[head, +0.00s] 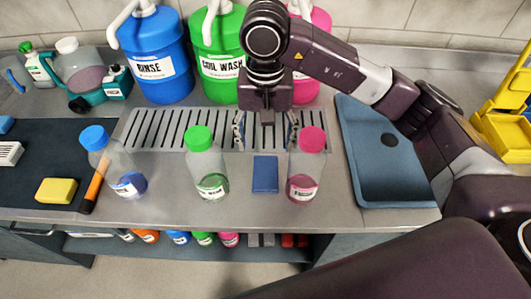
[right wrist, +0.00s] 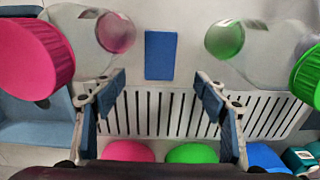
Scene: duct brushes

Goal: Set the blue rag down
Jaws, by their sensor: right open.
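The blue rag (head: 265,174) is a flat blue rectangle lying on the steel counter, between the green-capped bottle (head: 206,165) and the pink-capped bottle (head: 306,165). In the right wrist view the rag (right wrist: 160,55) lies flat and clear, ahead of the fingertips. My right gripper (head: 266,130) is open and empty, pointing down over the slotted drain just behind the rag. Its two fingers (right wrist: 160,82) stand wide apart in the right wrist view and do not touch the rag. My left gripper is not in view.
Large RINSE (head: 155,60) and COIL WASH (head: 218,65) jugs line the back. A yellow sponge (head: 57,190) lies on the dark mat. A blue tray (head: 385,175) lies right.

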